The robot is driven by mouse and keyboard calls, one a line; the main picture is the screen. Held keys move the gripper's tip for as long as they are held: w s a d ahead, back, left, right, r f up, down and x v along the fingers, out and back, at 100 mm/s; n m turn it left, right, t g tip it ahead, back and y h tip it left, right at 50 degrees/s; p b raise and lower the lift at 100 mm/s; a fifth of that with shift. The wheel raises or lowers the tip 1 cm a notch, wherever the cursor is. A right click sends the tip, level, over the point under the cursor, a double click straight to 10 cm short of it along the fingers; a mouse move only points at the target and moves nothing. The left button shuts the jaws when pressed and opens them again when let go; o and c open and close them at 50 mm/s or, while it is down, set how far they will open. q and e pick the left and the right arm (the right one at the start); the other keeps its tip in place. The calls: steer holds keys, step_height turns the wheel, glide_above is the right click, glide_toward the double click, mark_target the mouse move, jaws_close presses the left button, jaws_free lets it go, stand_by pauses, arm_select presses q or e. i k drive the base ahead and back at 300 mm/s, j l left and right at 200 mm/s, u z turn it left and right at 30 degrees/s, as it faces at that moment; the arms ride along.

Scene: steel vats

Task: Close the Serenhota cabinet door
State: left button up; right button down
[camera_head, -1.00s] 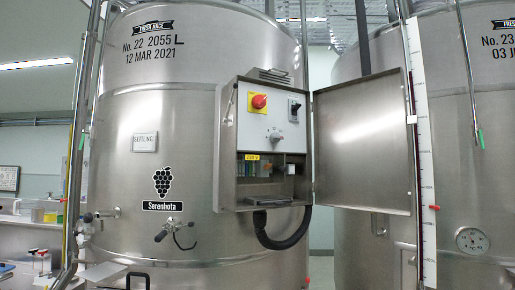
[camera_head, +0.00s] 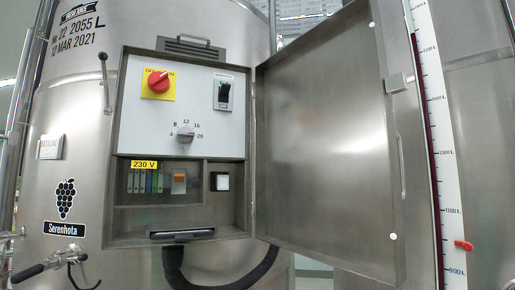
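The Serenhota cabinet (camera_head: 118,200) is a steel control box on the front of a steel vat, in the middle of the head view. Its door (camera_head: 325,140) is hinged on the cabinet's right side and stands wide open to the right, showing its inner face. A small latch piece (camera_head: 397,83) sits on the door's free edge. Inside the box are a red knob on a yellow plate (camera_head: 158,83), a dial, a black switch and a 230 V label. The Serenhota grape label (camera_head: 65,206) is on the vat to the left. Neither of my grippers is in view.
The vat (camera_head: 85,120) fills the left and another vat (camera_head: 480,130) stands at the right. A tap handle (camera_head: 30,272) sticks out at lower left. A black hose (camera_head: 180,268) hangs below the cabinet. A level scale (camera_head: 440,150) stands right of the door.

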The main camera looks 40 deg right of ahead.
mark_target(330, 187)
steer(key=l, duration=0.6)
steer(key=k+l+u, duration=0.1)
steer(key=l, duration=0.45)
steer(key=k+l, duration=0.1)
steer(key=l, duration=0.5)
steer(key=k+l+u, duration=0.1)
steer(key=l, duration=0.5)
steer(key=k+j, duration=0.15)
steer(key=j, duration=0.3)
steer(key=k+j, duration=0.1)
steer(key=j, duration=0.3)
steer(key=k+j+z, duration=0.15)
steer(key=j+z, duration=0.3)
steer(key=k+j+z, duration=0.15)
steer(key=z, duration=0.3)
